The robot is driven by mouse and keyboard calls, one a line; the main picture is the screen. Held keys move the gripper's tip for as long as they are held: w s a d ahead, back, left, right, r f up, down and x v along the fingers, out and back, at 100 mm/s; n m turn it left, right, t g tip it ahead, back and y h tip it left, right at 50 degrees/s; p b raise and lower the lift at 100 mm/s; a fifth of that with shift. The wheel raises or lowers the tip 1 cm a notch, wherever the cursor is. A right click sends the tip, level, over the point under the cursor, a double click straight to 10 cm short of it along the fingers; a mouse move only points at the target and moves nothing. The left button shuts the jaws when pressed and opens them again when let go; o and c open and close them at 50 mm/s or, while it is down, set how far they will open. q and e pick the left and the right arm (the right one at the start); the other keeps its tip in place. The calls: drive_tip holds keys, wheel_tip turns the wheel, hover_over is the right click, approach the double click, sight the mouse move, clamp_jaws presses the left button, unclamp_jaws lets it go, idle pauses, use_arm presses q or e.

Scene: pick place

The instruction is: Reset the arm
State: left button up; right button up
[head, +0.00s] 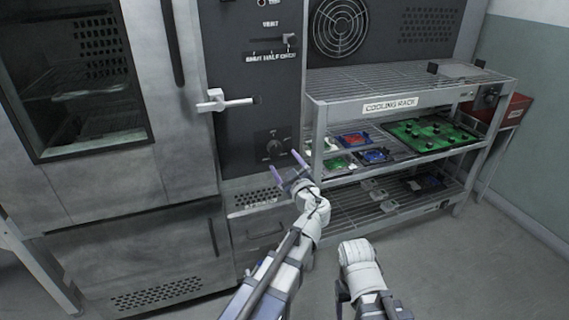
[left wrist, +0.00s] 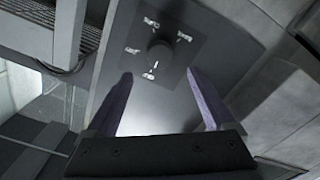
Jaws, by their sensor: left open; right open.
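My left arm reaches up from the bottom of the head view. Its gripper (head: 286,161) is open, with two purple fingers spread apart and nothing between them. It is just in front of a dark control panel, near a round dial (head: 273,147). In the left wrist view, the open left gripper (left wrist: 158,77) points at the panel, with the dial (left wrist: 160,54) beyond the gap between the fingertips. I cannot tell whether a finger touches the panel. A white part of my right arm (head: 361,266) shows at the bottom; its gripper jaws are not visible.
The cooling rack (head: 391,105) stands close to the right of my left gripper. It holds a green board (head: 432,134) and several smaller boards. A white lever handle (head: 224,100) sticks out above left. Open floor (head: 440,265) lies at lower right.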

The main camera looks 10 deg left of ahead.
use_arm(q)
drive_tip(key=s+f+m+g+h, duration=0.2)
drive_tip(key=s+f+m+g, duration=0.5)
drive_tip(key=s+f, duration=0.55)
drive_tip(key=s+d+f+m+g+h, duration=0.35)
drive_tip(key=s+d+f+m, duration=0.2)
drive_tip(key=s, duration=0.35)
drive_tip(key=s+d+f+m+g+h, duration=0.3)
drive_tip(key=s+d+f+m+g, duration=0.15)
drive_tip(key=s+d, duration=0.3)
wheel_tip(320, 180, up, 30)
drive_tip(key=p, duration=2.9)
drive_tip(key=shift+s+a+r+p, duration=0.25)
drive_tip(key=shift+a+p, duration=0.1)
drive_tip(key=shift+p, duration=0.05)
drive_tip(key=shift+a, duration=0.1)
